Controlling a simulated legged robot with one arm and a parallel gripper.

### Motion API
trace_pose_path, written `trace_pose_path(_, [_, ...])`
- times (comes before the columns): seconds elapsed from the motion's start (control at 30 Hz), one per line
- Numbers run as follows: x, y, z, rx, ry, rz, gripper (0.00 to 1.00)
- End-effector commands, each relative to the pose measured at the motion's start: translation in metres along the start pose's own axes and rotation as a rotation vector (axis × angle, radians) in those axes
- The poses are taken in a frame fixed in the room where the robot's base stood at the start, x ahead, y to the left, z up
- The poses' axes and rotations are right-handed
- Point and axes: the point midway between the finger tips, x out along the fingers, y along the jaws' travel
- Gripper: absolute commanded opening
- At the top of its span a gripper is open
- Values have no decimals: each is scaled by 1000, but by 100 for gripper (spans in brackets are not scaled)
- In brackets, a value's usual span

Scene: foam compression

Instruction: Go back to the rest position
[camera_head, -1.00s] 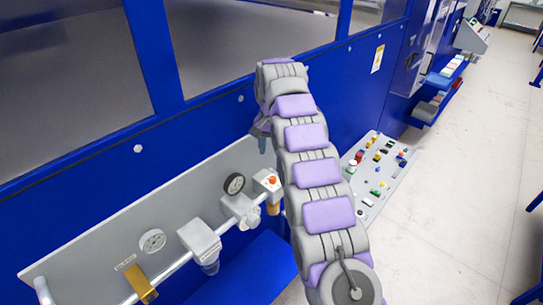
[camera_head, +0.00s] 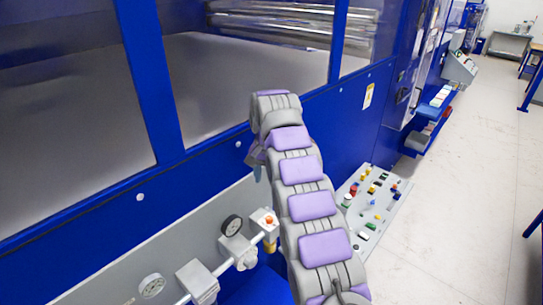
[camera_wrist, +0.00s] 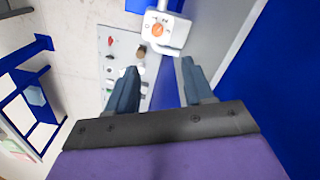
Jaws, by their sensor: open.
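My gripper (camera_wrist: 157,84) is open and empty in the wrist view, its two dark fingers spread apart. Beyond the fingertips in that view is a white box with an orange button (camera_wrist: 158,30). In the head view my arm reaches forward along the blue machine, and the gripper (camera_head: 255,160) is mostly hidden at its far end. The same orange button (camera_head: 268,220) is on the grey pipe panel, left of my arm and apart from it.
The blue machine (camera_head: 150,195) with large windows fills the left. Gauges (camera_head: 152,285) and pipes line its lower panel. A control panel (camera_head: 375,205) with coloured knobs stands right of my arm. Pale floor (camera_head: 450,190) lies open on the right.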

Motion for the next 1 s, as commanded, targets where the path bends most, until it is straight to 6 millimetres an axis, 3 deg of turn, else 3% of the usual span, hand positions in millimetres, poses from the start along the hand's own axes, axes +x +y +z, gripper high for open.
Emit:
trace_pose_path(0.17, [-2, 7, 3, -3, -1, 1, 52])
trace_pose_path(0.47, [-10, 59, 32, -36, -22, 12, 52])
trace_pose_path(0.77, [-6, 117, 83, -76, -46, 22, 52])
trace_pose_path(1.0, [9, 165, 138, -109, -69, 27, 52])
